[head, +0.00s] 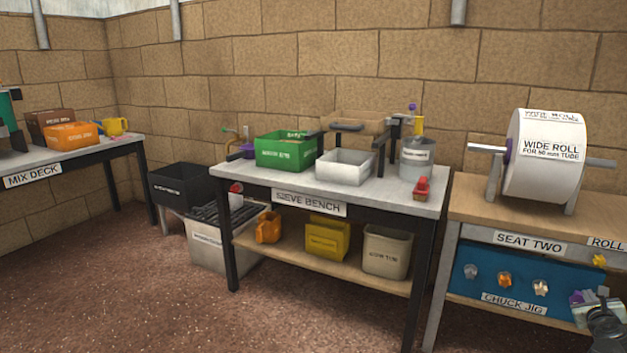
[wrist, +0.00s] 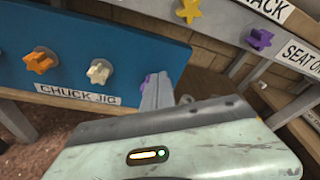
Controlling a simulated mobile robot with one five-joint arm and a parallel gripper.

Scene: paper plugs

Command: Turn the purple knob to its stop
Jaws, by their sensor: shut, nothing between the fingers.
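A blue panel marked CHUCK JIG (head: 487,284) is fixed under the right-hand bench. A purple knob (head: 577,297) shows at its right end, partly hidden by my gripper (head: 592,308). In the wrist view, part of that purple knob (wrist: 147,82) shows behind the grey fingers of my gripper (wrist: 157,90). The fingers are shut with nothing between them and are close to the knob. I cannot tell whether they touch it. A second purple star-shaped knob (wrist: 259,38) is on the right, apart from the blue panel.
An orange knob (wrist: 40,60) and a cream knob (wrist: 99,72) are on the blue panel, left of my gripper. A yellow star knob (wrist: 188,10) is above. A bench leg (head: 443,290) stands left of the panel. The floor (head: 330,315) in front is clear.

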